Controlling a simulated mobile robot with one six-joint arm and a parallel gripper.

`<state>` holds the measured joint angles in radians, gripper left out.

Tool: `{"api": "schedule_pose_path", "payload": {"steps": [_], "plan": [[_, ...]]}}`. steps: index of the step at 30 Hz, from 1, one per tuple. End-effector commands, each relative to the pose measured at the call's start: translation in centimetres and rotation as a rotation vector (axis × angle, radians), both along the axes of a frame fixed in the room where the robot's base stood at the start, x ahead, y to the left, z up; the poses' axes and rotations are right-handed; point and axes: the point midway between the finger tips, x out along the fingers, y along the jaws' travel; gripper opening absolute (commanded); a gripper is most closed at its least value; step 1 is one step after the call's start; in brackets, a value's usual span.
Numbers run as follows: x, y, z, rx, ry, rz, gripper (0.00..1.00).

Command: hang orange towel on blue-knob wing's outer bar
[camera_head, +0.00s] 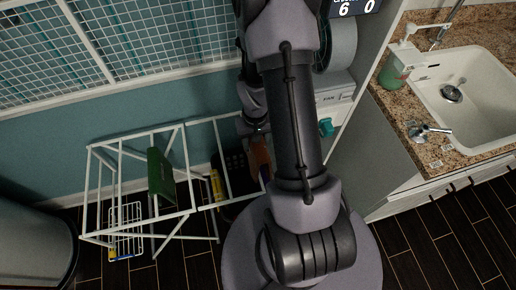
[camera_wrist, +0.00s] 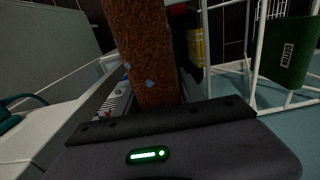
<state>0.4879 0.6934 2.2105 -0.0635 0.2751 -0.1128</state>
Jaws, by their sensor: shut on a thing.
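The orange towel (camera_wrist: 145,45) fills the upper middle of the wrist view, with a few small blue spots. It also shows in the head view (camera_head: 261,158), partly hidden by my arm. My gripper (camera_head: 257,130) is shut on the towel and holds it close to the rack's right end; its fingertips are hard to make out. The white drying rack (camera_head: 187,165) stands at left centre with its wings spread. Its bars (camera_wrist: 251,60) show right of the towel in the wrist view. I cannot make out a blue knob. Whether the towel touches a bar is unclear.
A green towel (camera_head: 160,179) hangs on the rack. A small white wire basket (camera_head: 125,225) is at its lower left. A yellow object (camera_head: 216,186) sits near the rack's middle. A grey bin (camera_head: 35,250) stands at left. The sink counter (camera_head: 405,115) is at right.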

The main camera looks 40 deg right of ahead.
Motion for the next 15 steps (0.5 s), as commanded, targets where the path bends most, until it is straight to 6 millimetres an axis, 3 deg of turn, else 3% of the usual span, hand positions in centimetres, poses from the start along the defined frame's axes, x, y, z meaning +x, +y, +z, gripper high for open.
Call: {"api": "schedule_pose_path", "payload": {"steps": [15], "plan": [[5.3, -2.5, -0.4, 0.000, -0.001, 0.000, 0.00]]}}
